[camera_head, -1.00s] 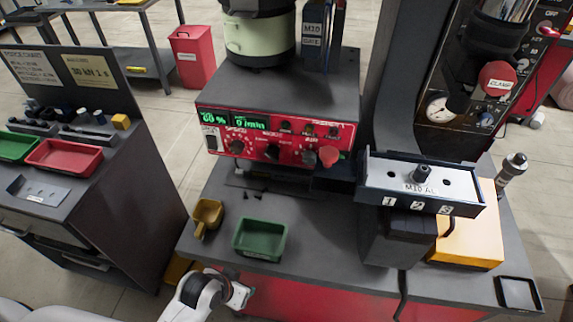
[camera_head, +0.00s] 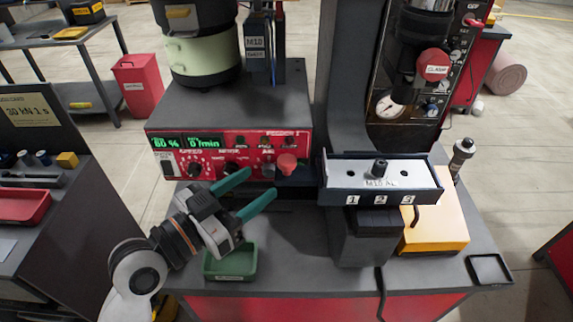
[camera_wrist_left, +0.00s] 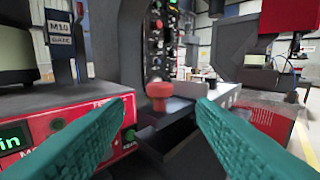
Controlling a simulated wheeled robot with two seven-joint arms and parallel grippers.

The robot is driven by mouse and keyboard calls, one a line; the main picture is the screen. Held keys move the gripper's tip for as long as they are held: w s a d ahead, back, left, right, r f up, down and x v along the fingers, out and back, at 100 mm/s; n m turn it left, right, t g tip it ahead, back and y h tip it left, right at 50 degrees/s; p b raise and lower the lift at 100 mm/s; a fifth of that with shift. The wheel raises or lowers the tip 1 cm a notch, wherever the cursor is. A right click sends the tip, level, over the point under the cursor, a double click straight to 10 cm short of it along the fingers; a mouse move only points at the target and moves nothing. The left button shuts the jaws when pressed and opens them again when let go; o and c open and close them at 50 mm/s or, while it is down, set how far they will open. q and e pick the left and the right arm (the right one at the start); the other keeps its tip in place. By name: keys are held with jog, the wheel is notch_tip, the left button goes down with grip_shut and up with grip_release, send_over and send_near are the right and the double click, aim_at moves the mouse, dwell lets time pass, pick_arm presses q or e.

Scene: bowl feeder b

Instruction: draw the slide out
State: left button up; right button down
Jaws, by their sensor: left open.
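A dark block numbered 1, 2, 3 (camera_head: 380,200) carries a light plate marked M10 AL with a dark knob (camera_head: 380,167) in its middle; it looks like the slide, though I cannot be sure. It stands on a dark pedestal below the press. My left gripper (camera_head: 260,184) is open and empty in front of the red feeder panel, left of the block. A red mushroom knob (camera_head: 287,163) is just beyond its fingers. In the left wrist view this red knob (camera_wrist_left: 160,90) shows between the two green fingers, apart from them; part of the light plate lies behind it.
The feeder control box (camera_head: 230,150) with its bowl stands at the back left. A green tray (camera_head: 230,263) lies below my left gripper. A yellow block (camera_head: 440,225) and a small black tray (camera_head: 489,269) are at the right. The bench front is mostly clear.

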aim_at(280, 168)
pick_arm(q)
jog(key=p+x, duration=0.2)
jog(key=x, duration=0.5)
jog(key=shift+w+d, duration=0.25)
jog(key=shift+w+d+f, duration=0.15)
jog(key=shift+w+d, duration=0.25)
grip_shut()
